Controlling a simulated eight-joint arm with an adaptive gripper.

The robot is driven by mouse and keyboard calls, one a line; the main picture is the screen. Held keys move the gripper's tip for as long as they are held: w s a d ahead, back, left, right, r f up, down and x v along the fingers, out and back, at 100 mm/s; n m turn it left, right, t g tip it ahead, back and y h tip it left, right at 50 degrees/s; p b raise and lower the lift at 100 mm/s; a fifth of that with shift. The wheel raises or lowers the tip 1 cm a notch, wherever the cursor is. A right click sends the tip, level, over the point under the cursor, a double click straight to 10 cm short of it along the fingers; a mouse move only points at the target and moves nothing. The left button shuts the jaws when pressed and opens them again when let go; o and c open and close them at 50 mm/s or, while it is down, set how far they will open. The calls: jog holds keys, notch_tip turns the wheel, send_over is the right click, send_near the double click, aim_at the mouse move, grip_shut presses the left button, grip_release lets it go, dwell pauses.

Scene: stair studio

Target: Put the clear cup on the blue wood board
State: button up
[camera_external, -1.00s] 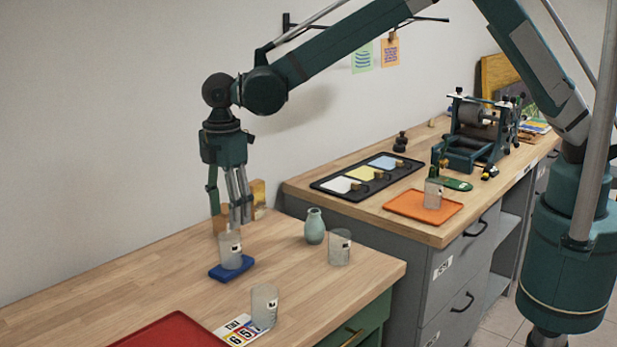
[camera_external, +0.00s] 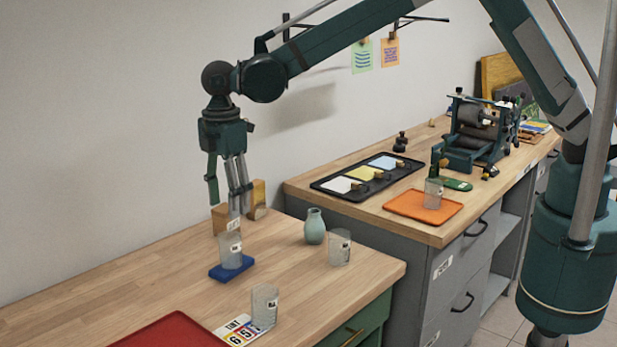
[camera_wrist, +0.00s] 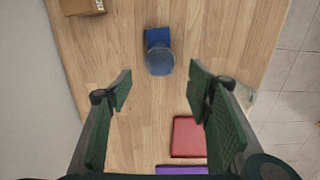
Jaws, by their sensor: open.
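A clear cup (camera_external: 230,252) with a small label stands upright on the blue wood board (camera_external: 216,275) on the near table. In the wrist view, the cup (camera_wrist: 160,63) shows from above and covers the lower part of the blue board (camera_wrist: 156,36). My gripper (camera_external: 229,204) is above the cup, fingers pointing down. In the wrist view, my gripper (camera_wrist: 160,88) has its fingers spread wide, with nothing between them. Another clear cup (camera_external: 340,248) stands to the right, and one (camera_external: 264,305) stands near the front by a number card.
A green vase (camera_external: 314,226) stands right of the board. A wooden block (camera_external: 258,195) is behind. A red tray (camera_external: 172,332) lies in front, beside the number card (camera_external: 236,330). On the far counter, an orange tray (camera_external: 405,207) holds a clear cup (camera_external: 433,194).

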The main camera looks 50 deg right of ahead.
dwell(0.3)
jog(key=w+d+r+m+t+y, duration=0.1)
jog(key=d+r+m, duration=0.1)
jog(key=d+r, duration=0.6)
jog(key=w+d+r+m, duration=0.2)
jog(key=d+r, duration=0.3)
jog(key=d, duration=0.6)
jog(key=s+d+r+m+t, duration=0.1)
jog(key=s+d+r+m, duration=0.2)
jog(key=d, duration=0.7)
jog(key=s+d+r+m+t, duration=0.15)
jog(key=d+r, duration=0.35)
jog(key=d, duration=0.5)
jog(key=s+d+r+m+t, duration=0.1)
jog(key=s+d+m, duration=0.1)
jog(key=s+d, duration=0.55)
jog(key=s+d+r+m, duration=0.15)
jog(key=s+d, duration=0.25)
jog(key=d, duration=0.6)
jog(key=s+d+f+m+t+h, duration=0.1)
jog(key=s+d+f+m, duration=0.5)
jog(key=s+d, duration=0.6)
jog(key=shift+s+t, duration=0.8)
jog(key=shift+t, duration=0.05)
